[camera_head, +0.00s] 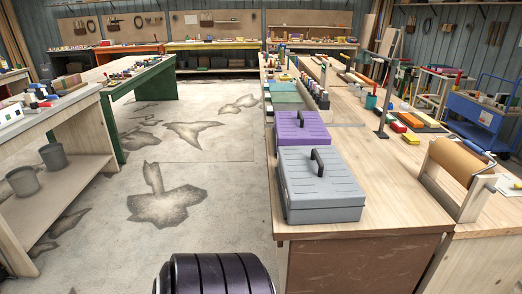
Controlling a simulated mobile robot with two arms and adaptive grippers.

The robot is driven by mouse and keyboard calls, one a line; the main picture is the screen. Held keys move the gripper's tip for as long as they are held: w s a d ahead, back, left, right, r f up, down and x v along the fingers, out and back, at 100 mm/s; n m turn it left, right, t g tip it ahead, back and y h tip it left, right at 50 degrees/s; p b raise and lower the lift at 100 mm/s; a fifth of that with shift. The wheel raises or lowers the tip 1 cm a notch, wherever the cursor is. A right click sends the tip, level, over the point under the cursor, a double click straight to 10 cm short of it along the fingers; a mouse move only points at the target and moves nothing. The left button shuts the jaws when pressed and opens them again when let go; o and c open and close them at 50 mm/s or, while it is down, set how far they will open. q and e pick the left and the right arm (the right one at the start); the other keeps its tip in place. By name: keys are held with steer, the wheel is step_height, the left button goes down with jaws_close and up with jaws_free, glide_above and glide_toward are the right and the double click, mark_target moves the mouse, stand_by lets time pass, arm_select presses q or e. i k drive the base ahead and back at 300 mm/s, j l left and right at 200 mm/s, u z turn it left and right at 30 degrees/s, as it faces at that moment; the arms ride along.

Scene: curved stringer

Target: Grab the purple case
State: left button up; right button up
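The purple case (302,134) lies on the wooden workbench (400,199) at right of centre, close to the bench's left edge. It has a dark handle on its lid. A grey case (320,190) of similar shape, with a black handle, sits directly in front of it and hides part of its near side. Neither of my grippers can be made out. A dark ribbed rounded part at the bottom centre looks like part of my own body.
A paper roll on a wooden stand (459,170) is at the bench's right. Coloured blocks (411,121) and a dark metal post (388,95) stand behind it. Concrete floor (215,170) left of the bench is clear. A shelved table with grey buckets (22,180) stands left.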

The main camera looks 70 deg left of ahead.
mark_target(299, 128)
steer(key=u, duration=2.05)
steer(key=i+l+z, duration=0.1)
